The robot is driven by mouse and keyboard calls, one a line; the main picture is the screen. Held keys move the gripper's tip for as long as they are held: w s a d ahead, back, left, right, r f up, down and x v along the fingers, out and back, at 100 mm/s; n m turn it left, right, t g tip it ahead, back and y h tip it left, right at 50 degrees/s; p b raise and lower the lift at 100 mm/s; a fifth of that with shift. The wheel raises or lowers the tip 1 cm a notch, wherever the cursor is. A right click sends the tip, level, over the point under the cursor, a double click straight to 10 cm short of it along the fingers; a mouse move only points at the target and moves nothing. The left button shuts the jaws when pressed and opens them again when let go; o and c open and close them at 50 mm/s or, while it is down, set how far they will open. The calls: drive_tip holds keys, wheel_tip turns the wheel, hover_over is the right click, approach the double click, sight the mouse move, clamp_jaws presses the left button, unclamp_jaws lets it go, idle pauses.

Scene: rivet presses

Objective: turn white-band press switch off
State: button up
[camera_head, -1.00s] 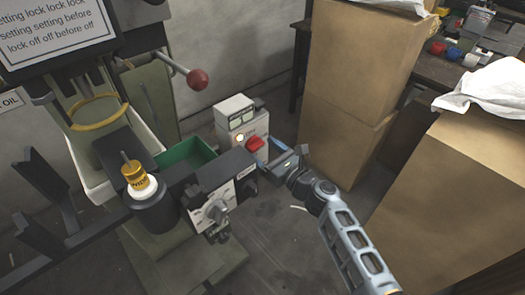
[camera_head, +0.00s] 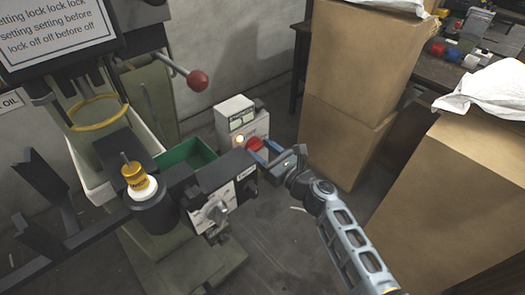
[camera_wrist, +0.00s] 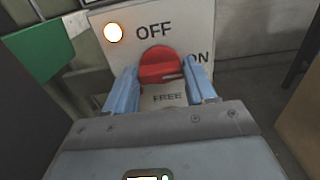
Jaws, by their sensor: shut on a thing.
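The red rotary switch knob (camera_wrist: 160,66) sits on the white panel of a control box (camera_head: 236,112). The panel reads OFF above the knob, ON to its right and FREE below. A white mark on the knob's lower right side lies toward the ON side. A lamp (camera_wrist: 113,33) at the panel's upper left glows. My gripper (camera_wrist: 163,84) has its blue fingers on either side of the knob and is shut on it. In the head view the knob (camera_head: 255,144) shows between the fingers.
A green press (camera_head: 150,95) with a red-ball lever (camera_head: 197,81) and a yellow ring (camera_head: 97,112) stands at left. Cardboard boxes (camera_head: 345,95) stand at right. A green tray (camera_head: 190,157) is behind.

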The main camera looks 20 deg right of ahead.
drive_tip(key=shift+f+n, duration=0.1)
drive_tip(key=shift+n, duration=0.2)
drive_tip(key=n+b, duration=0.3)
drive_tip(key=shift+a+f, duration=0.1)
drive_tip(key=shift+f, duration=0.05)
drive_tip(key=n+b, duration=0.4)
drive_tip(key=n, duration=0.1)
drive_tip(key=shift+s+n, duration=0.1)
drive_tip(key=shift+n, duration=0.3)
drive_tip(key=n+b, duration=0.4)
drive_tip(key=n, duration=0.1)
drive_tip(key=shift+a+f+b, duration=0.1)
drive_tip(key=shift+f+b, duration=0.05)
drive_tip(key=shift+b, duration=0.2)
drive_tip(key=shift+n+b, duration=1.15)
drive_tip(key=shift+n, duration=0.55)
drive_tip(key=o, duration=1)
drive_tip(key=shift+o, duration=0.2)
